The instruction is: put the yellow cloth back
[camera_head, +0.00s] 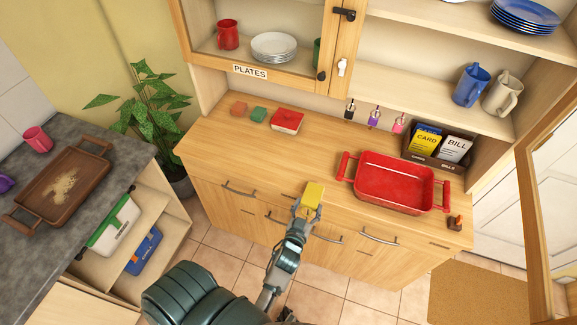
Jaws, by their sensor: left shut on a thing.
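My left gripper (306,208) is shut on the yellow cloth (314,193), which shows as a small yellow block shape between and beyond the fingertips. In the picture the cloth lies over the front edge of the wooden cabinet top (250,150), left of the red tray. I cannot tell whether it touches the wood. My left arm comes up from the lower left. My right gripper is not in view.
A red tray (346,172) stands on the right of the cabinet top. A red box (287,121), a green block (258,114) and an orange block (239,108) sit at the back left. A card holder (414,153) is at the back right. The middle top is clear.

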